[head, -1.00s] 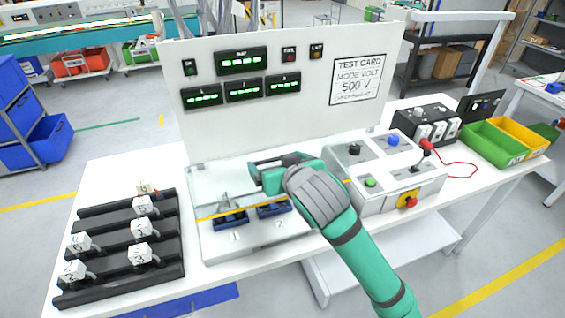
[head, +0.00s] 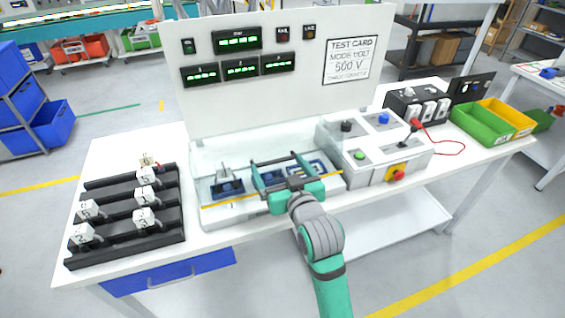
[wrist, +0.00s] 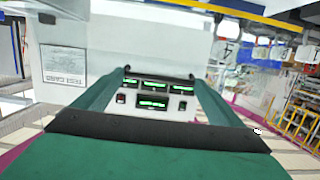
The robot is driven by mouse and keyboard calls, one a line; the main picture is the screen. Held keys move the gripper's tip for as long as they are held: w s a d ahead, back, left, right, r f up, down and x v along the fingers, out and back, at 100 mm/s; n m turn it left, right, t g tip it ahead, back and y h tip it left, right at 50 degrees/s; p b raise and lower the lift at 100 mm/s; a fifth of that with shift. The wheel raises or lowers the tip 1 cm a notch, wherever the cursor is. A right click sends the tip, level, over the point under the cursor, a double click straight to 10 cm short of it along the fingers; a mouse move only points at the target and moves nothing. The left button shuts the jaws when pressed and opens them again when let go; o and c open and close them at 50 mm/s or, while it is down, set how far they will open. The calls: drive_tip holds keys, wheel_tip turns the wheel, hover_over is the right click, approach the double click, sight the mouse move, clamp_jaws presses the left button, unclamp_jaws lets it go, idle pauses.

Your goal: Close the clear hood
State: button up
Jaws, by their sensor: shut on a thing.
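The clear hood (head: 220,203) is see-through and shows mainly by its yellow front edge. It lies low over the white test fixture (head: 225,217), with the edge running along the fixture's front, in front of the blue sockets. I cannot tell whether the edge touches the fixture. My gripper (head: 283,160) is over the right part of the fixture, its green fingers with dark tips spread wide across the hood. It is shut on the hood, though the contact is hard to see. In the wrist view my fingers (wrist: 160,75) frame the panel displays.
The upright panel (head: 290,110) with displays and a test card stands behind the fixture. A control box (head: 375,155) with knobs is close on the right. A black rack (head: 125,225) with numbered white blocks is on the left. Green and yellow bins (head: 480,125) are far right.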

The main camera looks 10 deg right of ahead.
drive_tip(key=shift+s+a+f, duration=0.1)
drive_tip(key=shift+s+f, duration=0.05)
drive_tip(key=shift+f, duration=0.3)
drive_tip(key=o, duration=1.3)
drive_tip(key=v, duration=1)
drive_tip(key=shift+s, duration=0.35)
